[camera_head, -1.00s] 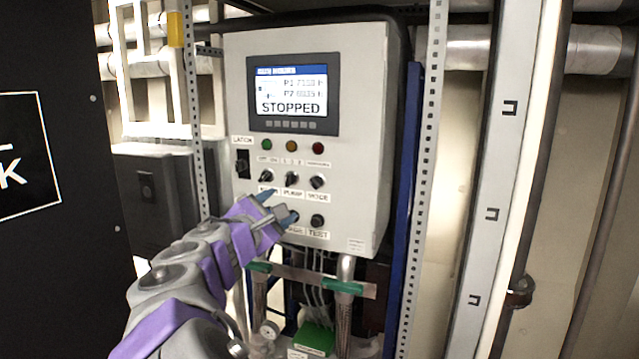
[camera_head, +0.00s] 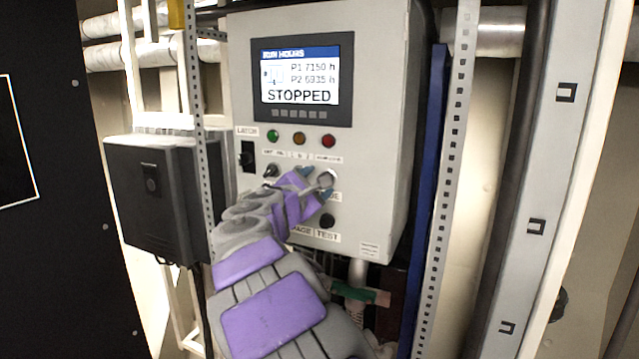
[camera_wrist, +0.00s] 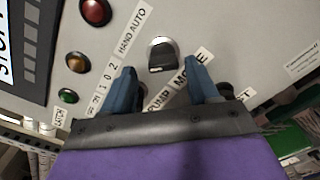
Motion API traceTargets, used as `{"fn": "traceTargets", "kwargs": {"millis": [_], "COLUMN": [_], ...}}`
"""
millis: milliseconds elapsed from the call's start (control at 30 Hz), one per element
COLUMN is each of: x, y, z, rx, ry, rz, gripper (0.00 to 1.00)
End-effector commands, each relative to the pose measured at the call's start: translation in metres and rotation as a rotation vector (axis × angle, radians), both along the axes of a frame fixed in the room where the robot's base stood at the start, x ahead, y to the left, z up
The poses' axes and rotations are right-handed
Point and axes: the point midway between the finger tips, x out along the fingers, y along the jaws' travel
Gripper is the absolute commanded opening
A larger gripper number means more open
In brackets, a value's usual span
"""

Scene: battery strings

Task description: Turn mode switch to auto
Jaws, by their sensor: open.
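The mode switch (camera_wrist: 162,56) is a dark knob with a silver rim on the pale control panel (camera_head: 385,150). In the wrist view it lies just beyond and between my blue fingertips, with the MODE label (camera_wrist: 189,71) on one side and the HAND AUTO label (camera_wrist: 132,30) on the other. My gripper (camera_wrist: 160,70) is open, its fingers on either side of the knob's line, with no clear contact. In the head view my gripper (camera_head: 316,183) is at the panel, right by the mode switch (camera_head: 326,179), and partly covers the pump switch area.
The screen (camera_head: 300,80) reads STOPPED. Green, orange and red lamps (camera_head: 328,141) sit above the switches. A black latch switch (camera_head: 247,155) is at left and a black test button (camera_head: 327,220) below. A perforated metal post (camera_head: 455,150) stands right of the panel.

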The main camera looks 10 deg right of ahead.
Motion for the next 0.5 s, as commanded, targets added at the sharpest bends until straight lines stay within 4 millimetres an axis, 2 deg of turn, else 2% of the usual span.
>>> {"fn": "traceTargets", "kwargs": {"millis": [333, 500], "x": [0.0022, 0.0025], "y": [-0.0040, -0.0020], "z": [0.0003, 0.0001], "rx": [0.002, 0.001], "ry": [-0.001, -0.001], "rz": [-0.001, 0.000], "gripper": [0.60, 0.44]}}
